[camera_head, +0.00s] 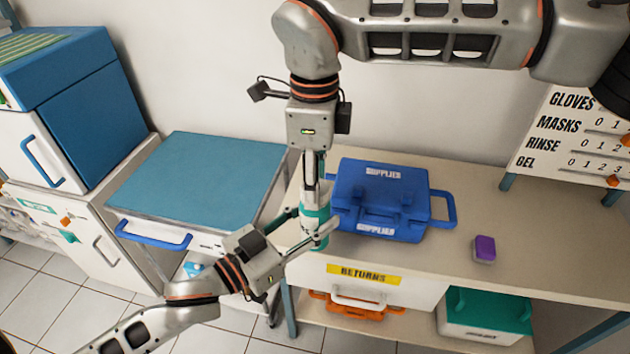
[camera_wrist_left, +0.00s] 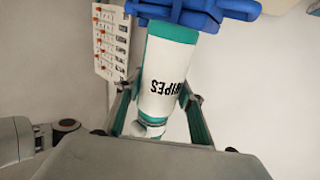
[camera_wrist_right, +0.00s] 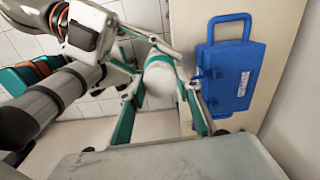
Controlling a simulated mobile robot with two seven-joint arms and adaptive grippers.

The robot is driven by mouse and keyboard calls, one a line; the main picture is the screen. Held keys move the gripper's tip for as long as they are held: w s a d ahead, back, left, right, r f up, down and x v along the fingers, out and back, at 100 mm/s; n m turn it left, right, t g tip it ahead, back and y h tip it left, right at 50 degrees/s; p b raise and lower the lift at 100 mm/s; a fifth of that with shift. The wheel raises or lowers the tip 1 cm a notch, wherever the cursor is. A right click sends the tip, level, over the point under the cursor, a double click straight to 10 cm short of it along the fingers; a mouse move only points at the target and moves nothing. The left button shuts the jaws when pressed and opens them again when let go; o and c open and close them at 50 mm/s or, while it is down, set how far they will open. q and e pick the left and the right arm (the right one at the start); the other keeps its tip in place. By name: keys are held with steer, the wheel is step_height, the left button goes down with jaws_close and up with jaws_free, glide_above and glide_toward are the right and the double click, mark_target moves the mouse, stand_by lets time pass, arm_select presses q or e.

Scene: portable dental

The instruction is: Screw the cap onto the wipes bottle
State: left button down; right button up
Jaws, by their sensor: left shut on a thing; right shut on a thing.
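The wipes bottle (camera_head: 311,228) is white with teal bands, in front of the blue case. In the left wrist view the bottle (camera_wrist_left: 163,80) shows its lettering upside down. My left gripper (camera_head: 312,238) comes in from the lower left and is shut on the bottle's sides. My right gripper (camera_head: 315,190) points down from above and is shut on the cap at the bottle's top. In the right wrist view the pale round cap (camera_wrist_right: 160,77) sits between the right fingers. The fingers hide the joint, so I cannot tell how the cap sits on the bottle.
The blue supplies case (camera_head: 375,195) stands close behind and right of the bottle. A purple block (camera_head: 484,248) lies on the beige table (camera_head: 550,260), with clear space around it. A cart with a blue top (camera_head: 210,170) stands left. A sign board (camera_head: 575,140) stands right.

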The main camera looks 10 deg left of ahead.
steer(key=m, duration=0.5)
steer(key=shift+m, duration=0.3)
steer(key=m, duration=0.8)
steer(key=shift+m, duration=0.4)
steer(key=m, duration=0.5)
steer(key=o, duration=1.3)
step_height(320, 180, up, 12)
steer(key=shift+f, duration=0.1)
